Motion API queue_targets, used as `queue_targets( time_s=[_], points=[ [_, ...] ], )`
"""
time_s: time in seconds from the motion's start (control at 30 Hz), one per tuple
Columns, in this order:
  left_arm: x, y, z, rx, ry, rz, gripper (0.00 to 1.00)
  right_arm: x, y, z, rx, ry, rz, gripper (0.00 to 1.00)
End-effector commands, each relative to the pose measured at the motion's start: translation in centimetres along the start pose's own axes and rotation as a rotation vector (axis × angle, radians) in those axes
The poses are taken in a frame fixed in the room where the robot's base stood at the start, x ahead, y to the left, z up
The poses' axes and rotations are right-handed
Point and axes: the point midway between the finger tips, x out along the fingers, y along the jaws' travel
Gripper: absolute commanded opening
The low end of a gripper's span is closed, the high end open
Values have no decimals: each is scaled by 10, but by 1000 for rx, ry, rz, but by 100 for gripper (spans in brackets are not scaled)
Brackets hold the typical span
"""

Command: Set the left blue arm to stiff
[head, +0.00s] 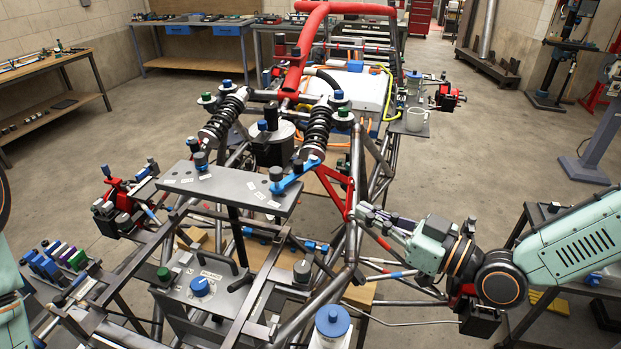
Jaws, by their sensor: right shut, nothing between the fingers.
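One blue arm (293,175) shows at the right end of a flat grey plate (225,188), with a dark knob at its near end. It slants up and right toward the foot of the right black coil spring. Small white labels lie on the plate, too small to read. My right gripper (364,214) is shut and empty, right of the plate and apart from the blue arm, beside the red tubes. My left gripper is out of view.
The tube chassis (352,165) fills the middle, with a red hoop (300,50) behind. A box with a blue knob (200,286) sits below the plate. A blue-capped canister (331,327) stands at the front. A workbench (45,75) is at left; open floor lies on both sides.

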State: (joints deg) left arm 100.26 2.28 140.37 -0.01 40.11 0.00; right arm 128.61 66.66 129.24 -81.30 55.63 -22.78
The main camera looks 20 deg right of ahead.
Motion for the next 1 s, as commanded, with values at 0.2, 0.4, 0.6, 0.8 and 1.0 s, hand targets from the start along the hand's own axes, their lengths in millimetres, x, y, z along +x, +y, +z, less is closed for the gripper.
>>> queue_targets(
  time_s=[0.2, 0.4, 0.6, 0.8, 1.0],
  points=[
    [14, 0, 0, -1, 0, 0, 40, 12, -3, 3, -1, -1, -4, 0],
    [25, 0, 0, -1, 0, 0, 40, 27, -3, 3, -2, -2, -2, 0],
    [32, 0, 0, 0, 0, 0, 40, 42, -2, 3, -1, -3, -2, 0],
    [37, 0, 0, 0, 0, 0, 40, 57, 0, 2, -3, -4, -1, 0],
    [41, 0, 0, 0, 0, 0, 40, 72, 0, 2, -1, -3, -1, 0]
  ],
)
